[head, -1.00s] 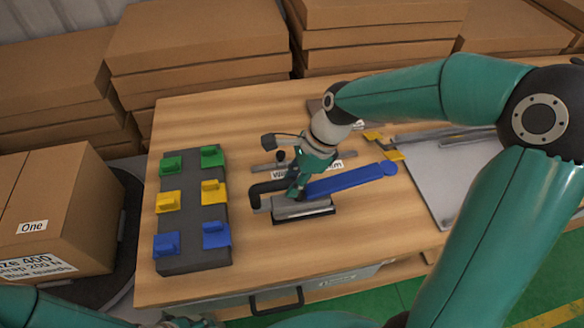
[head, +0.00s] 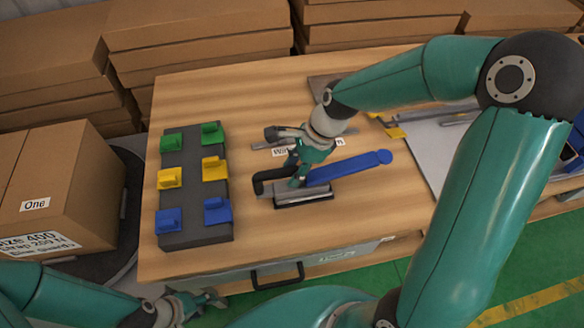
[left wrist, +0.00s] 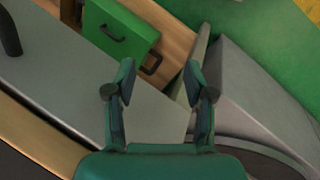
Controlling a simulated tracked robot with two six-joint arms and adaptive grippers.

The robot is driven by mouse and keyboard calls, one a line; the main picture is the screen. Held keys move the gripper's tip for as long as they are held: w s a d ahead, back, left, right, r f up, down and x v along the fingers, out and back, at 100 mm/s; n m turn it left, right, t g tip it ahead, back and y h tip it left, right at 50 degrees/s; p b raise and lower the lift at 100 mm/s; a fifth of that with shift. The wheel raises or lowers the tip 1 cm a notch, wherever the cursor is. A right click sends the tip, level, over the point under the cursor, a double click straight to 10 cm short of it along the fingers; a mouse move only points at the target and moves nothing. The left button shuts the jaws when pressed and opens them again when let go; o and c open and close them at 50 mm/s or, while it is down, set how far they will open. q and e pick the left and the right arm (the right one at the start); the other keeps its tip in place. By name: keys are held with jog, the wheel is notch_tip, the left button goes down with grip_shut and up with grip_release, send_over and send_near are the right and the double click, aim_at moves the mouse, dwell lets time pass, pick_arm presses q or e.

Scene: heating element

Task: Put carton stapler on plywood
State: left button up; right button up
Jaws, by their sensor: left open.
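The tool that looks like the carton stapler lies on the wooden table top (head: 400,185) in the head view. It has a long blue lever (head: 350,165), a grey body (head: 303,197) and a black curved handle (head: 262,180). My right gripper (head: 298,172) is down at the tool, over its grey body between handle and lever. Its fingers partly cover the tool, and I cannot tell whether they grip it. My left gripper (head: 195,300) is low at the table's front left, away from the tool. It is open and empty in the left wrist view (left wrist: 160,90). I cannot identify a separate plywood piece.
A dark rack (head: 195,190) with green, yellow and blue blocks stands left of the tool. A closed carton (head: 70,190) marked "One" is at the far left. A grey panel (head: 425,165) lies at the right. Brown cardboard stacks (head: 200,40) stand behind the table.

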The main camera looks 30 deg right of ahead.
jog(key=shift+o, duration=0.2)
jog(key=shift+r, duration=0.1)
jog(key=v, duration=1.2)
jog(key=shift+s, duration=0.1)
